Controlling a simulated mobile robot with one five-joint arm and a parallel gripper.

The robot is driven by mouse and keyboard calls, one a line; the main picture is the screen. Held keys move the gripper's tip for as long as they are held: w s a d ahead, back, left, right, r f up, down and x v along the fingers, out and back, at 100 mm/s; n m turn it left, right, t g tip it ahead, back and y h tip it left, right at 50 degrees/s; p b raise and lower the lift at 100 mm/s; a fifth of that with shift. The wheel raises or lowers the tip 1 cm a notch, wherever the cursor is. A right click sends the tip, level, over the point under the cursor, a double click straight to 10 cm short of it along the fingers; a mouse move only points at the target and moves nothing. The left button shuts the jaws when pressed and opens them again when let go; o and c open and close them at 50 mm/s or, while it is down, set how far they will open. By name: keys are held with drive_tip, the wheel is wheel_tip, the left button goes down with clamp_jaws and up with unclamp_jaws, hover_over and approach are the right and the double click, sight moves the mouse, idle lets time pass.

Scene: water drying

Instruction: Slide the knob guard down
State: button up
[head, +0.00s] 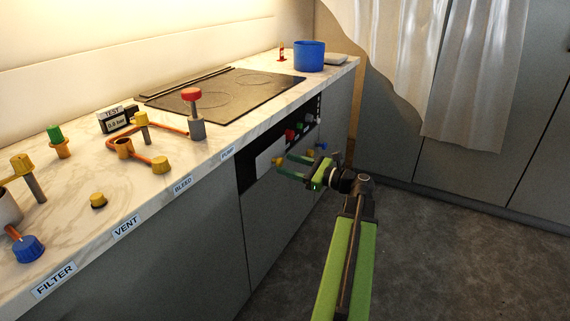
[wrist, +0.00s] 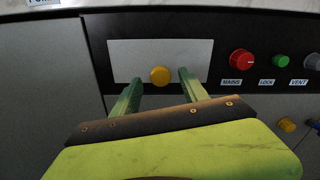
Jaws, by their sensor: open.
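The knob guard looks like a flat pale panel (wrist: 160,50) on the dark control strip of the counter front. It also shows in the head view (head: 265,160). A round yellow knob (wrist: 160,76) sits at the panel's lower edge, in the middle. My gripper (wrist: 160,80) is open, with one green finger on each side of the yellow knob. A gap shows between the knob and each finger. In the head view my gripper (head: 284,165) is right in front of the panel. How near the fingertips are to the panel's face is hard to tell.
Right of the panel are a red MAINS knob (wrist: 242,60), a green LOCK knob (wrist: 280,61) and a grey VENT knob (wrist: 312,61). A yellow knob (wrist: 287,125) is lower right. The countertop (head: 125,190) holds valves and a blue pot (head: 309,57). The floor (head: 440,250) is clear.

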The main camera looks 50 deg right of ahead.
sight(276, 157)
drive_tip(key=shift+x, duration=1.15)
drive_tip(key=shift+c, duration=0.4)
clamp_jaws()
